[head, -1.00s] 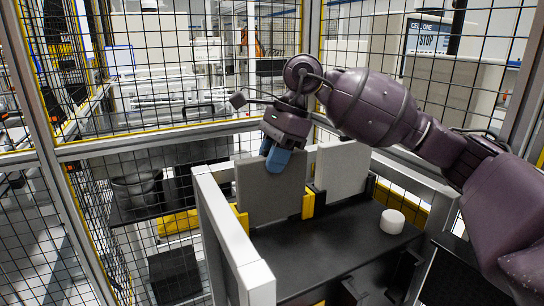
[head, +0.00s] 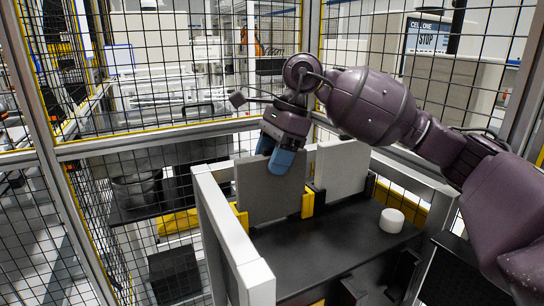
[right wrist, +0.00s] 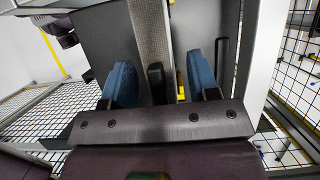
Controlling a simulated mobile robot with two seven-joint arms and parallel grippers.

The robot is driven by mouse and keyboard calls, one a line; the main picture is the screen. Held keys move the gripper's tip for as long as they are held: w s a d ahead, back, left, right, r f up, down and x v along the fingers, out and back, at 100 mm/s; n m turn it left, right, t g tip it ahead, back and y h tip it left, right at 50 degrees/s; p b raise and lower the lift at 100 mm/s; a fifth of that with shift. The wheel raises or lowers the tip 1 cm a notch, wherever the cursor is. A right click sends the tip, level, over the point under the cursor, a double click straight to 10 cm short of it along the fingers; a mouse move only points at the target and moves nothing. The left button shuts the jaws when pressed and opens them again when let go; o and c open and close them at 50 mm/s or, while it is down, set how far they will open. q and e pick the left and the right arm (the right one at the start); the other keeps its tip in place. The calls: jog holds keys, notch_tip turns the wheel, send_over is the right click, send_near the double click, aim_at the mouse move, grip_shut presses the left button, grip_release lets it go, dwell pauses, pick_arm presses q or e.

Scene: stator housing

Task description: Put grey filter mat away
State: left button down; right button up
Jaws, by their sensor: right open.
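The grey filter mat (head: 270,196) stands upright between yellow holders (head: 307,204) on the black bench. My right gripper (head: 274,158) is at the mat's top edge, with its blue fingers apart. In the right wrist view, the mat's grey textured edge (right wrist: 150,35) runs between the two open fingers (right wrist: 160,85), with a visible gap on each side. The mat's lower edge is hard to make out. My left gripper is not in view.
A paler panel (head: 342,168) stands upright to the right of the mat. A white round piece (head: 391,221) sits on the black bench top (head: 320,245). A light frame rail (head: 225,225) borders the left, and mesh fencing (head: 190,85) surrounds the area.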

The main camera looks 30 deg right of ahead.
jog(key=v, duration=0.3)
jog(key=shift+w+r, duration=0.1)
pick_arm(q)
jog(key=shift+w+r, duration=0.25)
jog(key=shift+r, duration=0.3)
pick_arm(e)
jog(key=v, duration=0.7)
jog(key=shift+d+r, duration=0.15)
jog(key=shift+r, duration=0.15)
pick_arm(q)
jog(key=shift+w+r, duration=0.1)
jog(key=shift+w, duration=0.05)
